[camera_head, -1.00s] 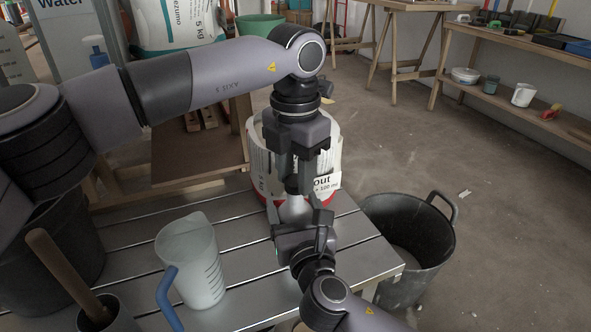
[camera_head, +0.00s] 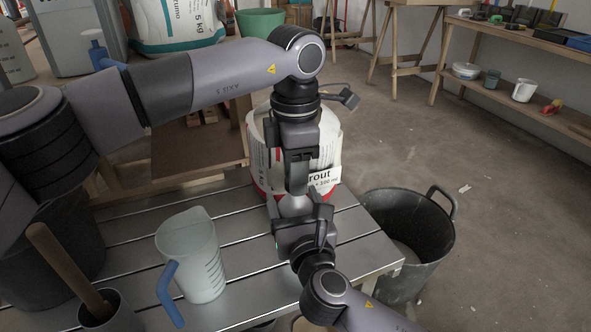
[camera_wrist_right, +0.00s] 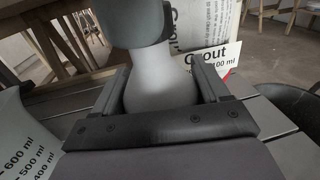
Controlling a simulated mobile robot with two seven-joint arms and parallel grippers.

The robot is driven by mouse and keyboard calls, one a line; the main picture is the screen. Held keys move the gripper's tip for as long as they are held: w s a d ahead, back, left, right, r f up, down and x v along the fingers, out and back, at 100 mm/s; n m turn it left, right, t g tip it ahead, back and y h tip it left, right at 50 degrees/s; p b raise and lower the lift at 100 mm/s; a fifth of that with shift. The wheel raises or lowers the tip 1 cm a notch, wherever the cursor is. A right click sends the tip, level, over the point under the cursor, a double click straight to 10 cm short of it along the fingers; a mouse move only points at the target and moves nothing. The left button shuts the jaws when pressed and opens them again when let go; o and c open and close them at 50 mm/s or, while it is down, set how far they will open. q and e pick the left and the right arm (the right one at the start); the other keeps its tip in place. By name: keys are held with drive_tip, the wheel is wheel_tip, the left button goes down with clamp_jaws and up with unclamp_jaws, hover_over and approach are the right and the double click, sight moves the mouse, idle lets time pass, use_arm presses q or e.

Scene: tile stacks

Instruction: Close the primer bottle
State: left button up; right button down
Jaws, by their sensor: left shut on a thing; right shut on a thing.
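The primer bottle (camera_head: 295,206) is a pale, round-shouldered bottle standing over the slatted metal table. My right gripper (camera_head: 303,217) is shut on its body, with one finger on either side; in the right wrist view the bottle (camera_wrist_right: 160,85) shows white between the fingers. My left gripper (camera_head: 298,185) points straight down onto the bottle's top. It is shut on what it holds there, most likely the cap, which its dark fingers hide. In the right wrist view the left gripper (camera_wrist_right: 134,22) covers the bottle's neck, so I cannot tell how the cap sits.
A grout bucket (camera_head: 328,148) stands just behind the bottle. A clear measuring jug (camera_head: 195,262) with a blue handle is to the left on the table (camera_head: 245,285). A black bin (camera_head: 405,235) stands at the right. A wooden-handled tool leans in a dark pot at front left.

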use_arm(q)
drive_tip(key=m, duration=2.1)
drive_tip(key=shift+m, duration=0.4)
drive_tip(key=m, duration=0.7)
drive_tip(key=o, duration=1)
